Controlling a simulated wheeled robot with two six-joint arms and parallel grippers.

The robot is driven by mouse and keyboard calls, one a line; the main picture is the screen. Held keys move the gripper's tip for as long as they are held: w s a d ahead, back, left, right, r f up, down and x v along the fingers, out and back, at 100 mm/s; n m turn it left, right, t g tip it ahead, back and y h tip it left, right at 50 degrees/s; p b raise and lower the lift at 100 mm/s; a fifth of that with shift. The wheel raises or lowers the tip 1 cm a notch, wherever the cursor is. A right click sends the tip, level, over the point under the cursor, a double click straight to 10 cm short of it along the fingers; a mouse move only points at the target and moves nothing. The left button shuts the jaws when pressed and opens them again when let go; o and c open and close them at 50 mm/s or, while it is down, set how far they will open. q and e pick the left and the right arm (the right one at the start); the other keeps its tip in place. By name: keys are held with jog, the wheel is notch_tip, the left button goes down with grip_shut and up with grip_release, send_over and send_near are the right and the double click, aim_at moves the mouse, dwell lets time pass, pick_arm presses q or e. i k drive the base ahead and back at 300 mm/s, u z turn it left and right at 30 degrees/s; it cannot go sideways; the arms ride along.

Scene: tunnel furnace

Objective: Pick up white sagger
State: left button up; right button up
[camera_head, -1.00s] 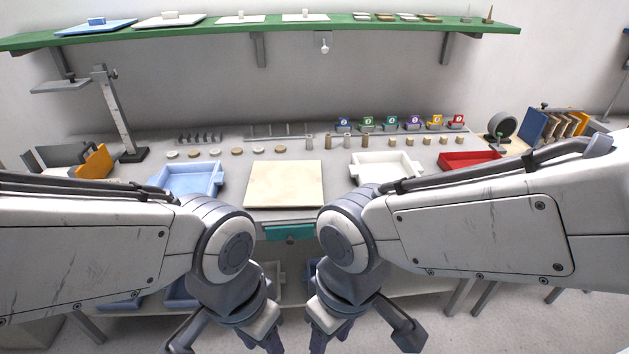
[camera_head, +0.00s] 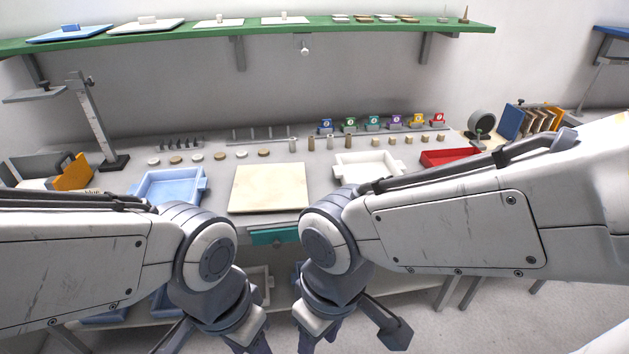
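A white sagger (camera_head: 343,177), a shallow open tray with side lugs, sits on the table right of centre and looks empty. My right arm covers part of its front. Another pale tray (camera_head: 268,284) shows on the lower shelf, mostly hidden between my arms. My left gripper (camera_head: 250,345) and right gripper (camera_head: 318,338) point down at the bottom edge, in front of the table and away from the white sagger on top. Their fingertips are cut off or unclear, so I cannot tell their opening. I see nothing held.
A blue tray (camera_head: 133,187), a beige slab (camera_head: 268,187) and a red tray (camera_head: 424,158) share the table with the white sagger. Small discs, cylinders, blocks and numbered holders stand behind them. A green shelf (camera_head: 200,38) runs above.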

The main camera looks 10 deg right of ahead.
aim_at(359, 168)
jog(key=u, duration=0.4)
jog(key=i, duration=1.25)
jog(key=z, duration=0.55)
